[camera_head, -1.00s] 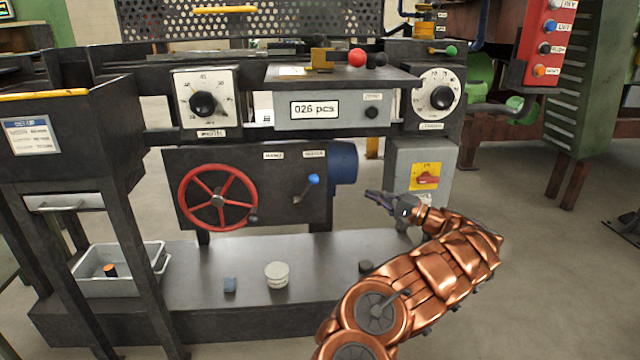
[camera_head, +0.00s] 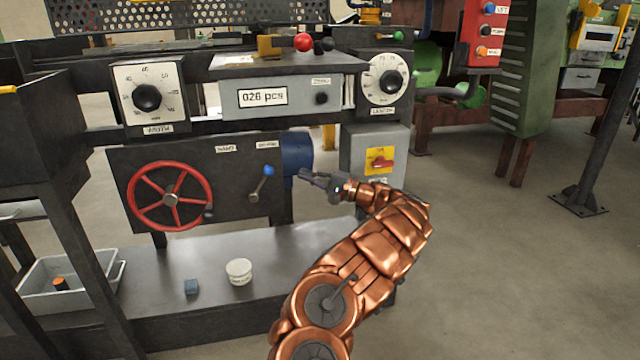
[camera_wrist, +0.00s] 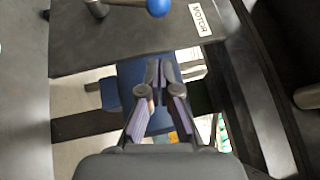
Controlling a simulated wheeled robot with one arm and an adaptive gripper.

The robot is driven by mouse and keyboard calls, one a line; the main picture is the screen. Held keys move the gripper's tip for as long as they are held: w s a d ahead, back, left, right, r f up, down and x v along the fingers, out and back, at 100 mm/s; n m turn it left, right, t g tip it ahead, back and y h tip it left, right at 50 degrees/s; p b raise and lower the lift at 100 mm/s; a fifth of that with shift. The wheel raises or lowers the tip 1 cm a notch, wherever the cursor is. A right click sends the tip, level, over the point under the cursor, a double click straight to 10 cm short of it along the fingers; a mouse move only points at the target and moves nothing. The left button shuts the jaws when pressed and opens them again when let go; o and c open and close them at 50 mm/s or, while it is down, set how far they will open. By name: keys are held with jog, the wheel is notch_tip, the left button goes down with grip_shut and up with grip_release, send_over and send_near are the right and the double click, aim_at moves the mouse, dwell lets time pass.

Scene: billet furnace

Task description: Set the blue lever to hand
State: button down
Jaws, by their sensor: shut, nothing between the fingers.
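The blue lever (camera_head: 262,183) is a short metal arm with a blue ball knob on the dark panel. It tilts up and right, toward the MOTOR label (camera_head: 266,144); the HAND label (camera_head: 225,149) is on its upper left. In the wrist view the blue knob (camera_wrist: 159,7) shows at the top edge, beside the MOTOR label. My gripper (camera_head: 303,174) is just right of the knob, apart from it, in front of the blue motor housing (camera_head: 295,150). Its fingers (camera_wrist: 160,68) are shut with nothing between them.
A red handwheel (camera_head: 170,196) is left of the lever. A grey box with a red switch (camera_head: 381,162) stands right, behind my gripper. A counter box (camera_head: 265,97) and dials are above. A shelf below holds a white round stack (camera_head: 239,271) and a blue block (camera_head: 191,287).

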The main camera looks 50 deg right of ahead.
aim_at(262, 183)
jog(key=w+a+r+b, duration=0.1)
jog(key=w+a+b, duration=0.1)
jog(key=w+a, duration=0.2)
jog(key=shift+w+a, duration=0.2)
jog(key=shift+w, duration=0.05)
jog(key=shift+w+a+r, duration=0.1)
jog(key=shift+r, duration=0.15)
dwell(0.4)
